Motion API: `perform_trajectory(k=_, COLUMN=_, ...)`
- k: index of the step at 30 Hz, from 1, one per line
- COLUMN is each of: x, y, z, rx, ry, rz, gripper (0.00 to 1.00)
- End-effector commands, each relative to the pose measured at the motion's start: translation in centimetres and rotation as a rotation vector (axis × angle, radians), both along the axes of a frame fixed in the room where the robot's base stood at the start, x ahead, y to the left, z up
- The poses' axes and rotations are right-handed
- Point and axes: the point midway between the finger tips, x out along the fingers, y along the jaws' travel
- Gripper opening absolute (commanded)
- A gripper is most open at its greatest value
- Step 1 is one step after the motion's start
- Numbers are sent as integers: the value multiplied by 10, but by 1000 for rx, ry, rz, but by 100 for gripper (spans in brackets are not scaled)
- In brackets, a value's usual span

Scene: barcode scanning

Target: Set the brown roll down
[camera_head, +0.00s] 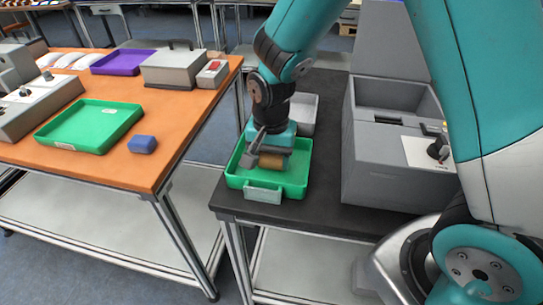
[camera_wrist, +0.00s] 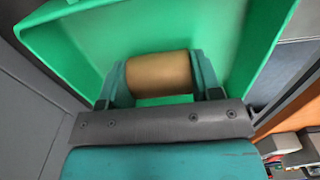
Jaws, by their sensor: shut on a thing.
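The brown roll (camera_head: 271,161) is a short tan-brown cylinder lying on its side between my gripper's fingers, over the green tray on the dark table. My gripper (camera_head: 268,158) points down into this tray and is shut on the roll. In the wrist view the roll (camera_wrist: 158,74) sits between the two teal fingers of my gripper (camera_wrist: 158,84), with the green tray (camera_wrist: 225,40) behind it. The tray's rim (camera_head: 235,180) also shows around the gripper in the head view. I cannot tell whether the roll touches the tray floor.
A grey box housing (camera_head: 385,160) stands close right of the tray. On the orange table (camera_head: 140,172) at left are another green tray (camera_head: 90,125), a blue block (camera_head: 142,144) and a purple tray (camera_head: 122,62). A gap separates the tables.

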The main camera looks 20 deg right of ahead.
Motion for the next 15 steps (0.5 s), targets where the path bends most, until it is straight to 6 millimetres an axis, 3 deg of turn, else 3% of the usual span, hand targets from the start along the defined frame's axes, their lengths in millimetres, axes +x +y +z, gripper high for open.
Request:
perform_trajectory(k=7, x=0, y=0, z=-4, rx=0, ry=0, rz=0, gripper=36)
perform_trajectory(k=8, x=0, y=0, z=-3, rx=0, ry=0, rz=0, gripper=63)
perform_trajectory(k=10, x=0, y=0, z=-2, rx=0, ry=0, rz=0, gripper=79)
perform_trajectory(k=11, x=0, y=0, z=-2, rx=0, ry=0, rz=0, gripper=84)
perform_trajectory(k=15, x=0, y=0, z=-2, rx=0, ry=0, rz=0, gripper=84)
